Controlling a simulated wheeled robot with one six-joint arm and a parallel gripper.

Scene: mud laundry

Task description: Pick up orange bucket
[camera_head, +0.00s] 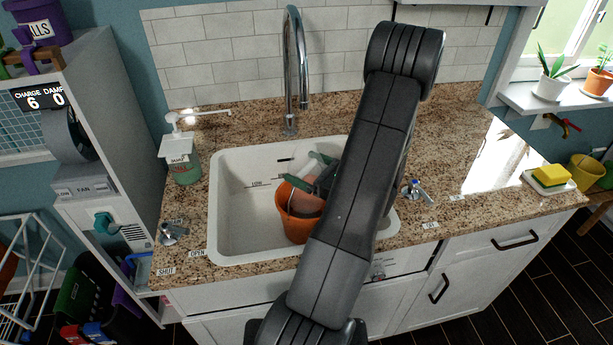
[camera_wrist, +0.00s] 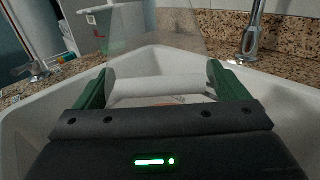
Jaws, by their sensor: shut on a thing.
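The orange bucket (camera_head: 294,226) is inside the white sink basin (camera_head: 232,222) in the head view, partly hidden behind my arm. My gripper (camera_head: 311,171) is down in the basin at the bucket's top, with its green fingers showing beside my arm. In the wrist view, the green fingers of my gripper (camera_wrist: 160,84) are closed on the two ends of a white horizontal bar (camera_wrist: 165,87), which looks like the bucket's handle grip. A little orange shows below the bar. I cannot tell whether the bucket touches the basin floor.
A tall chrome faucet (camera_head: 290,75) stands behind the basin. A soap dispenser (camera_head: 183,155) is at its left. Tap handles (camera_head: 172,232) (camera_head: 416,191) sit on both sides. A yellow sponge (camera_head: 550,176) lies on a dish at the right. The counter right of the basin is mostly clear.

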